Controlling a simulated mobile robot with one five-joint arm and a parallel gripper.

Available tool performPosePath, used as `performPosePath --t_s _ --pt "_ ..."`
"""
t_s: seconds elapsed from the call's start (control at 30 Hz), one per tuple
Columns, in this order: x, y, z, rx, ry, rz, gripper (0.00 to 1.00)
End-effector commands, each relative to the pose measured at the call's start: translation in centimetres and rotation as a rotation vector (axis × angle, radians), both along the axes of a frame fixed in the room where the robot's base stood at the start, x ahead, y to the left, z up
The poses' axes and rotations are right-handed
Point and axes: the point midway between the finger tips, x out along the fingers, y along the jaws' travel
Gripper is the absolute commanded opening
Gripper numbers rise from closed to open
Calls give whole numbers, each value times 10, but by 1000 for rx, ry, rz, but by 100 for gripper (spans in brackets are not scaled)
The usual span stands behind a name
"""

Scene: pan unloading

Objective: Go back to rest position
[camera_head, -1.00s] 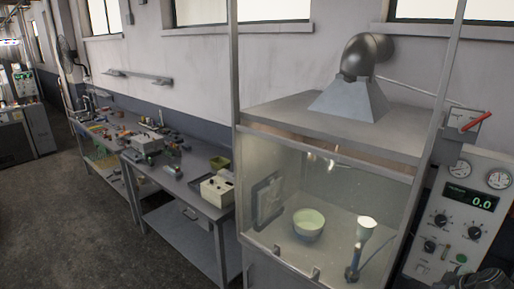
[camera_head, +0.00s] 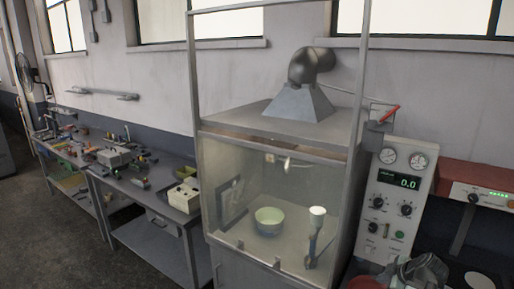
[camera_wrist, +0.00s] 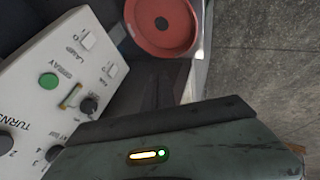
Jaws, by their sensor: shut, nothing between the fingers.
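My gripper (camera_wrist: 160,85) shows in the wrist view as dark, shaded fingers above its dark green housing with a lit indicator. The fingers are together with nothing between them. A white panel with knobs and a green button lies left of them in that view, and a red round part lies above. In the head view, a pale green bowl (camera_head: 269,221) stands inside the glass-fronted fume hood (camera_head: 277,165). A white cup-like piece (camera_head: 317,211) on a dark stand is to its right.
A grey workbench (camera_head: 150,200) with tools and small boxes runs along the wall at left. A white control panel (camera_head: 395,205) with gauges stands right of the hood. A red-topped unit (camera_head: 480,175) is at far right. Open floor (camera_head: 50,245) lies at lower left.

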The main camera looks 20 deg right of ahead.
Motion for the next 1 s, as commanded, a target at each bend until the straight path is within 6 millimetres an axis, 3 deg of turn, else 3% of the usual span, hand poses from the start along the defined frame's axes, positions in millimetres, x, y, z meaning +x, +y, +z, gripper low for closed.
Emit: performPosePath --t_s 0.27,0.37,0.47,0.5,0.6,0.7,0.8,0.9,1.0 --pt "83 80 -20 -3 5 185 0" --pt "120 130 -32 -11 19 290 0" --pt "158 201 -50 -12 52 420 0" --pt "171 234 -59 -4 73 463 0" --pt "191 315 -79 33 139 533 0" --pt "198 389 -98 79 222 547 0" --pt "193 450 -115 121 314 504 0" --pt "180 496 -130 158 413 396 0" --pt "166 517 -138 188 494 222 0"
